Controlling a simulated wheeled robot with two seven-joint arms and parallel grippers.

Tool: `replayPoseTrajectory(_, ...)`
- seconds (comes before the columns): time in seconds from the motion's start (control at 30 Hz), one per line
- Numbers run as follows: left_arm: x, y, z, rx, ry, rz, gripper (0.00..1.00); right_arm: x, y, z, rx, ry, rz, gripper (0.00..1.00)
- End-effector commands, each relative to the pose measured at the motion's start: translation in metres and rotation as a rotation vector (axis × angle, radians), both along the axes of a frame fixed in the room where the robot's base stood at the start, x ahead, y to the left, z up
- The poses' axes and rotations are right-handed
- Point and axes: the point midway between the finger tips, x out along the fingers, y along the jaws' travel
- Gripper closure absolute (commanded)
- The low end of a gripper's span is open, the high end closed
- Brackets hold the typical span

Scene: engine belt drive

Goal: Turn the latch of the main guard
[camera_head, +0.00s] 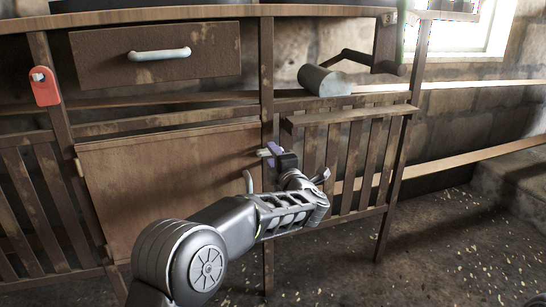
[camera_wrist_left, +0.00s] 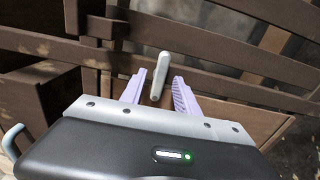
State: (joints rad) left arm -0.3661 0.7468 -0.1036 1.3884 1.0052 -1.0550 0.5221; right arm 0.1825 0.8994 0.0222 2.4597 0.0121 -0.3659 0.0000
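The main guard appears to be the brown hinged panel (camera_head: 165,185) under the bench, closed in its frame. A small pale grey bar, which looks like its latch (camera_wrist_left: 157,75), shows in the left wrist view, upright in that picture and slightly tilted. My left gripper (camera_wrist_left: 159,88) is open, with one purple finger on each side of the bar and gaps visible. In the head view the left gripper (camera_head: 273,151) is at the post beside the panel's upper right corner, and the latch is hard to make out there. My right gripper is not in view.
A curved pale handle (camera_head: 248,181) stands out at the panel's right edge, close to my left forearm. Floor at right is open.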

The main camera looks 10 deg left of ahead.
Motion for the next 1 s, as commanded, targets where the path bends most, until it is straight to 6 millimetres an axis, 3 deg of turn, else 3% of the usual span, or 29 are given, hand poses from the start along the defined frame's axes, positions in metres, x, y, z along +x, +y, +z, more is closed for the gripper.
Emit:
replayPoseTrajectory(0.5, -0.059, -0.039, 0.001, 0.000, 0.001, -0.003, 0.63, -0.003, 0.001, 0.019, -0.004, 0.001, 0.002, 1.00)
replayPoseTrajectory(1.0, -0.062, -0.044, -0.002, 0.024, 0.024, -0.015, 0.63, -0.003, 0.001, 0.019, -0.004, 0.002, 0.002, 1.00)
